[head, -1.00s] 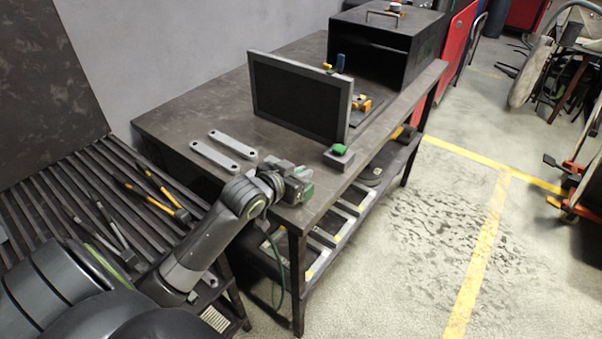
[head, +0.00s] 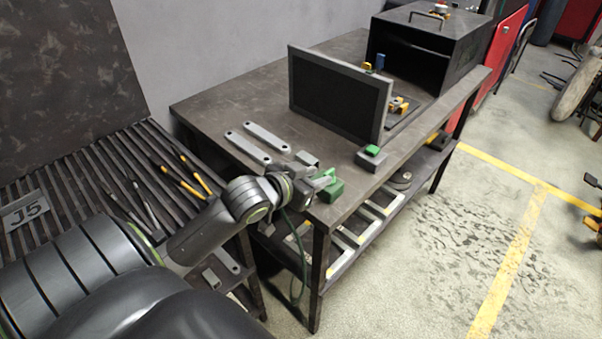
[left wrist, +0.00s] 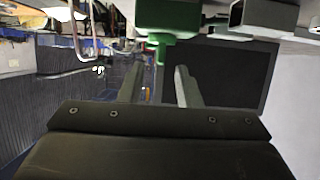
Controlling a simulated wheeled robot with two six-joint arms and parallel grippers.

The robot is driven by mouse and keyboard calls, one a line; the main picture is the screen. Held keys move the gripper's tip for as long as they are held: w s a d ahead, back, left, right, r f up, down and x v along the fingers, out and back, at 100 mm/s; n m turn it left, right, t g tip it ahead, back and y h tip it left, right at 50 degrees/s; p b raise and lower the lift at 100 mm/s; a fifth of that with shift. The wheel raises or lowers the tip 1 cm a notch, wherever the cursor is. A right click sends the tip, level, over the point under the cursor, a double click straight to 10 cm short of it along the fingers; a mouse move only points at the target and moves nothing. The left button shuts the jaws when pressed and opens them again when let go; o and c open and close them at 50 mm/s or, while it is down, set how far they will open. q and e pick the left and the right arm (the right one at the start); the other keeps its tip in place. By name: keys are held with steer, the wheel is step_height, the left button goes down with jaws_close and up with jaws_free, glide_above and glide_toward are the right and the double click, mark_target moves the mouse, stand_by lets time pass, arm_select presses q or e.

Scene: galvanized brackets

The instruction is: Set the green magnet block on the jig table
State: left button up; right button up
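The green magnet block (head: 331,191) is at the near corner of the dark jig table (head: 225,100) and appears to rest on it. It also shows at the top of the left wrist view (left wrist: 167,18), with a narrow stem pointing toward my gripper. My left gripper (head: 321,181) is right beside the block. In the left wrist view the two fingers (left wrist: 159,68) are apart, with the stem's end around their tips and a gap on each side. The fingers do not press on it. My right gripper is not in view.
A grey block (head: 306,158) stands close behind the gripper. A green-topped grey block (head: 371,157), two flat grey bars (head: 258,142), a dark upright panel (head: 338,92) and a black open box (head: 428,48) are on the table. A slatted rack (head: 95,180) stands at left.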

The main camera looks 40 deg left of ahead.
arm_select(q)
steer(key=v, duration=0.5)
steer(key=shift+s, duration=0.1)
stand_by(0.4)
steer(key=s+d+f+n+g+y, duration=0.25)
steer(key=s+f+g, duration=0.65)
steer(key=s+f, duration=0.9)
step_height(320, 180, down, 24)
steer(key=s+a+g, duration=0.2)
steer(key=s+d+f+g, duration=0.1)
steer(key=s+f, duration=1.4)
steer(key=shift+d+f+m, duration=0.15)
steer(key=shift+f+m, duration=0.25)
steer(key=shift+m, duration=0.05)
